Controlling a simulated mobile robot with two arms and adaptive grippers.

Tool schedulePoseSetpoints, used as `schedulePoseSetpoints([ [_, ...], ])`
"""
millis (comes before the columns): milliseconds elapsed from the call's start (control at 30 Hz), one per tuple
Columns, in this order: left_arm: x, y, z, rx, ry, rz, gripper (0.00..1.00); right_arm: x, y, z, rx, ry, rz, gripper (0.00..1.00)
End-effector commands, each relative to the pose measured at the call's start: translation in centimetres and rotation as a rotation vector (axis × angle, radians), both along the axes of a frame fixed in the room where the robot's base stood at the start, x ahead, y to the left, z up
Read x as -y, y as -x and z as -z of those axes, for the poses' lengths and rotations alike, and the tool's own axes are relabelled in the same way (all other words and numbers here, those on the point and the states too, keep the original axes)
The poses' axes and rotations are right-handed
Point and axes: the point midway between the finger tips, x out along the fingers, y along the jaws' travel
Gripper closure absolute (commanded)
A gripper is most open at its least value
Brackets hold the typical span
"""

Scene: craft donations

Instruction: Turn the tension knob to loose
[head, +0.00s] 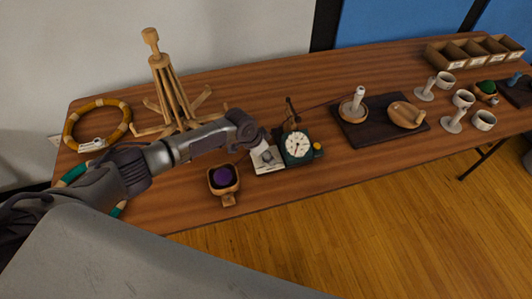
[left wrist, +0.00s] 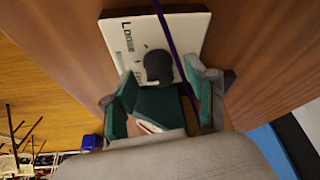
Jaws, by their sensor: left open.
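The tension knob (left wrist: 158,66) is a dark grey round-topped knob on a white plate (left wrist: 190,30). Lettering on the plate, seemingly "LOOSE", shows beside it in the left wrist view. My left gripper (left wrist: 163,72) is open, with one finger on each side of the knob. Contact between fingers and knob cannot be told. In the head view the left gripper (head: 257,142) is low over the white plate (head: 268,166), partly covering it. The knob's pointing direction is unclear. A dark green device with a white dial (head: 297,146) stands right beside the plate. My right gripper is not in view.
A purple thread (left wrist: 166,35) crosses the plate. A wooden bowl with a purple ball (head: 223,177) sits in front left. A wooden stand (head: 170,85) and hoop (head: 72,128) are behind left. A dark tray (head: 382,133) and several cups stand to the right.

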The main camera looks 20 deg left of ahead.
Motion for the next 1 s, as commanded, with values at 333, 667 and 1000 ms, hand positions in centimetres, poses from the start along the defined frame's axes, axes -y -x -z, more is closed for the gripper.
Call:
schedulePoseSetpoints([
  [333, 0.07, -0.08, 0.28, 0.0, 0.0, 0.0, 0.45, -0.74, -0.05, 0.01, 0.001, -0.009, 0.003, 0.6],
  [667, 0.05, -0.06, 0.28, 0.0, 0.0, 0.0, 1.0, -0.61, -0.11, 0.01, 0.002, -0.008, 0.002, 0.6],
  [1000, 0.01, -0.11, 0.54, 0.0, 0.0, 0.045, 1.0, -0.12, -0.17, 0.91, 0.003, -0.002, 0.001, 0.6],
])
